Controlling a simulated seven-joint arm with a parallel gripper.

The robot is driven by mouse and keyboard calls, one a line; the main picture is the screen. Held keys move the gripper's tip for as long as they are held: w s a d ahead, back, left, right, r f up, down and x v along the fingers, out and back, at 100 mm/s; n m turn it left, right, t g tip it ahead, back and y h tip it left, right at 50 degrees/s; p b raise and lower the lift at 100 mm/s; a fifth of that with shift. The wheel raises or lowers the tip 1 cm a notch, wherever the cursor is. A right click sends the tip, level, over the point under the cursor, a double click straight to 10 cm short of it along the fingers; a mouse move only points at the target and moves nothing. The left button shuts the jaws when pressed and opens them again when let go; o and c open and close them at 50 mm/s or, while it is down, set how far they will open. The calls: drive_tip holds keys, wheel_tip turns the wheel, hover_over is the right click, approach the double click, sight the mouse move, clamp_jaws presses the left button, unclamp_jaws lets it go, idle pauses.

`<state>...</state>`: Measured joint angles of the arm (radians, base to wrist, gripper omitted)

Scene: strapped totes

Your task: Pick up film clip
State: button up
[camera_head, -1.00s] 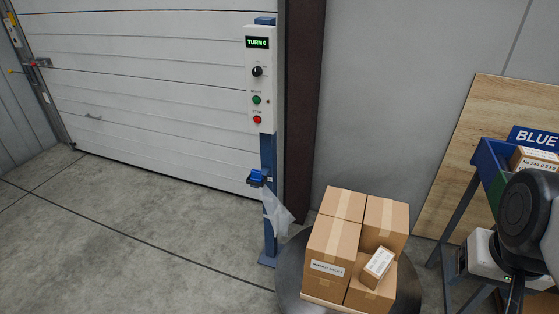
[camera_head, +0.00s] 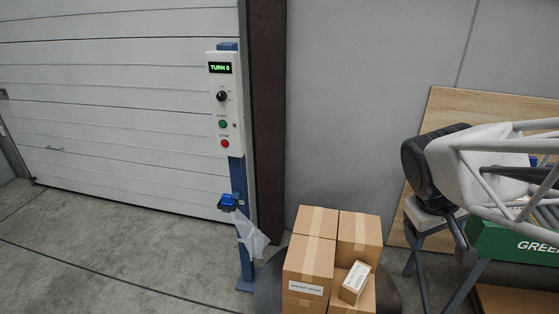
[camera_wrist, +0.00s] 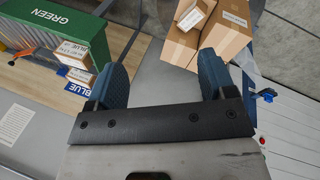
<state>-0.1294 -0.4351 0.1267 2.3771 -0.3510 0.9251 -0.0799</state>
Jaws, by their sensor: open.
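The film clip (camera_head: 228,201) is a small blue clip on the blue post, below the control box in the head view. Clear film (camera_head: 251,236) hangs from it toward the boxes. A blue piece that looks like the clip shows at the right edge of the wrist view (camera_wrist: 266,95). My gripper (camera_wrist: 163,75) is open in the wrist view, its two dark blue fingers apart with nothing between them. It is apart from the clip. In the head view my arm is at the right, well away from the post.
Stacked cartons (camera_head: 312,255) stand right of the post, a small labelled box (camera_head: 355,282) among them. The control box (camera_head: 225,103) is above the clip. A green tote (camera_head: 510,243) on a stand is at the right. Floor left of the post is clear.

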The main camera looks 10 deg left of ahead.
drive_tip(key=w+a+f+n+t+h, duration=0.1)
drive_tip(key=w+a+f+n+t, duration=0.15)
drive_tip(key=w+a+n, duration=0.45)
drive_tip(key=w+a+f+n+t+h, duration=0.1)
drive_tip(key=w+a+f+n, duration=0.25)
drive_tip(key=w+a, duration=0.75)
drive_tip(key=w+a+f+n+t+h, duration=0.2)
drive_tip(key=w+a+f+n, duration=0.3)
drive_tip(key=w, duration=0.8)
drive_tip(key=n+t+y, duration=0.6)
drive_tip(key=n+y, duration=0.1)
drive_tip(key=n, duration=0.9)
approach(226, 198)
drive_tip(key=x, duration=0.3)
drive_tip(key=shift+w+r, duration=0.2)
drive_tip(key=shift+w, duration=0.1)
drive_tip(key=shift+x, duration=1.2)
drive_tip(key=shift+f, duration=0.1)
